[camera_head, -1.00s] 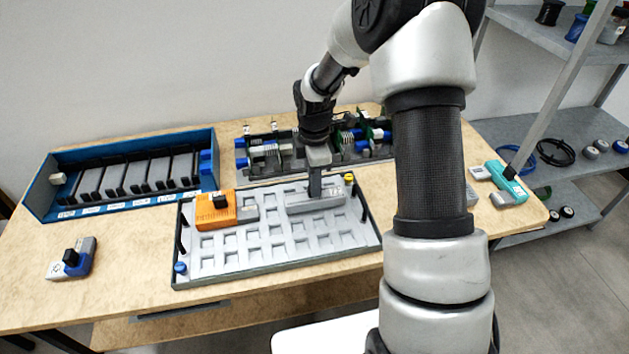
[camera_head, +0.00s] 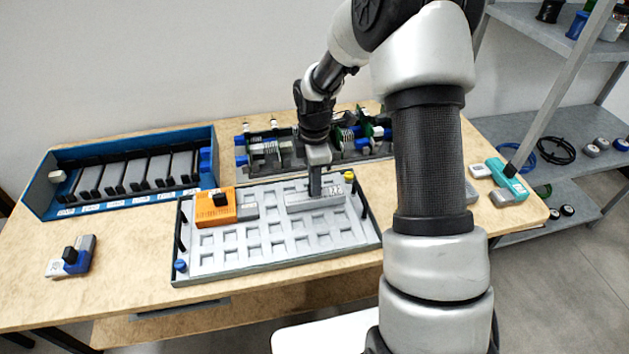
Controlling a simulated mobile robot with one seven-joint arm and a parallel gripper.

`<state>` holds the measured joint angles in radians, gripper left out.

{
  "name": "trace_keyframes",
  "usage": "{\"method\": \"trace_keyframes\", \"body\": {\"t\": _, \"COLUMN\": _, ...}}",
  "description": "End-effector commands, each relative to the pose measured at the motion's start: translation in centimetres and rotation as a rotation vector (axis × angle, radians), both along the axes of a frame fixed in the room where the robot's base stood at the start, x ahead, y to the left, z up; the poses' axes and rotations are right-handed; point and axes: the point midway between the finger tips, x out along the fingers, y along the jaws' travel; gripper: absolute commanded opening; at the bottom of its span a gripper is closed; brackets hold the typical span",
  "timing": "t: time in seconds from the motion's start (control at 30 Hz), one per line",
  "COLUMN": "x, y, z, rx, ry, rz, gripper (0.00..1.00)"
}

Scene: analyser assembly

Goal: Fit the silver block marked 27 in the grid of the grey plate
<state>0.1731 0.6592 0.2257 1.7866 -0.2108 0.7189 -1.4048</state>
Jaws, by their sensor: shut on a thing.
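The grey plate (camera_head: 282,258) lies on the wooden table, with a grid of square recesses and a dark rim. The silver block (camera_head: 302,201) is at the back right of the plate, lying lengthwise across the grid; its marking is too small to read surely. My gripper (camera_head: 315,190) is above the block with its fingers pointing down and shut on it. Whether the block sits fully down in the recesses cannot be told. An orange block (camera_head: 212,212) with a grey end and a black knob sits at the plate's back left.
A blue rack (camera_head: 62,205) with black dividers stands at the back left. A blue-grey part (camera_head: 75,258) lies at the table's left. An assembly with green boards (camera_head: 372,128) stands behind the plate. A teal part (camera_head: 505,180) lies at right. The plate's front recesses are empty.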

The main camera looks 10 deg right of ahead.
Motion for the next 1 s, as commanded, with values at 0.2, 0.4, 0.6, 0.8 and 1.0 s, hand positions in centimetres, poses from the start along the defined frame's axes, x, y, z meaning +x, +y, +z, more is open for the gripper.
{"method": "trace_keyframes", "body": {"t": 0.2, "x": 0.02, "y": 0.00, "z": -0.07, "rx": 0.000, "ry": 0.000, "rz": 0.000, "gripper": 0.00}}
{"method": "trace_keyframes", "body": {"t": 0.4, "x": 0.01, "y": 0.00, "z": -0.06, "rx": 0.000, "ry": 0.000, "rz": 0.000, "gripper": 0.36}}
{"method": "trace_keyframes", "body": {"t": 0.6, "x": -0.04, "y": 0.00, "z": -0.13, "rx": 0.000, "ry": 0.001, "rz": 0.000, "gripper": 0.29}}
{"method": "trace_keyframes", "body": {"t": 0.8, "x": -0.03, "y": 0.00, "z": -0.13, "rx": 0.000, "ry": 0.001, "rz": 0.000, "gripper": 0.21}}
{"method": "trace_keyframes", "body": {"t": 1.0, "x": -0.02, "y": 0.00, "z": -0.07, "rx": 0.000, "ry": 0.001, "rz": 0.000, "gripper": 0.21}}
